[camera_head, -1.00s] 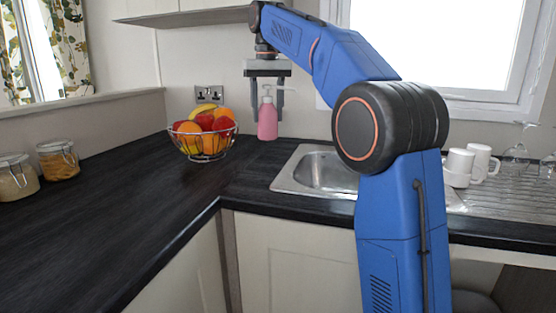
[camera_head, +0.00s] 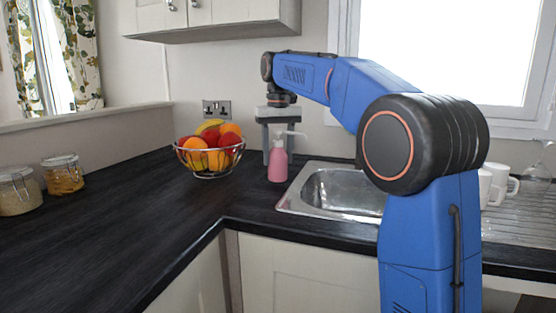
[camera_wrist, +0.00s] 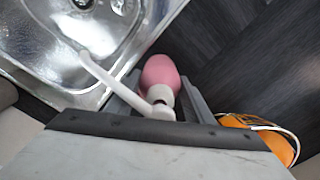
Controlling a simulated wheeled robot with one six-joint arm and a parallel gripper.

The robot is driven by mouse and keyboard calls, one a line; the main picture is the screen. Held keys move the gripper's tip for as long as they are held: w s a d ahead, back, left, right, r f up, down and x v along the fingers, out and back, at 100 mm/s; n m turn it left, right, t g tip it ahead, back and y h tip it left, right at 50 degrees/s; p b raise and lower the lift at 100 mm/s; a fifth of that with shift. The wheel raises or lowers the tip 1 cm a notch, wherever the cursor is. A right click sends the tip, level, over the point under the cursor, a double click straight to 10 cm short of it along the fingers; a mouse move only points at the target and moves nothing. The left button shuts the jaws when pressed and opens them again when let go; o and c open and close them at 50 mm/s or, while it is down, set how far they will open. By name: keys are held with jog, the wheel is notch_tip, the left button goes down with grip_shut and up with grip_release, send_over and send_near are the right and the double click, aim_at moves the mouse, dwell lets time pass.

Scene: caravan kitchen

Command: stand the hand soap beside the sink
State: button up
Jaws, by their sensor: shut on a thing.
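The hand soap is a pink bottle (camera_head: 277,165) with a white pump, upright at the counter just left of the sink (camera_head: 322,190). My gripper (camera_head: 279,146) comes down from above and is shut on the bottle near its neck. In the wrist view the pink bottle (camera_wrist: 160,75) sits between the two fingers, its white spout pointing over the sink (camera_wrist: 75,35). The bottle's base looks to be at the counter, but I cannot tell whether it bears its weight there.
A wire fruit bowl (camera_head: 210,172) stands close to the left of the bottle. White mugs (camera_head: 500,186) stand on the drainer at right. Glass jars (camera_head: 62,175) are at far left. The dark counter (camera_head: 140,220) in front is clear. A wall cupboard (camera_head: 210,20) hangs above.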

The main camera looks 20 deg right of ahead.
jog(key=shift+f, duration=0.7)
jog(key=shift+f, duration=0.1)
jog(key=o, duration=1.2)
jog(key=shift+o, duration=0.2)
notch_tip(320, 180, up, 12)
jog(key=shift+r, duration=0.1)
jog(key=shift+s, duration=0.1)
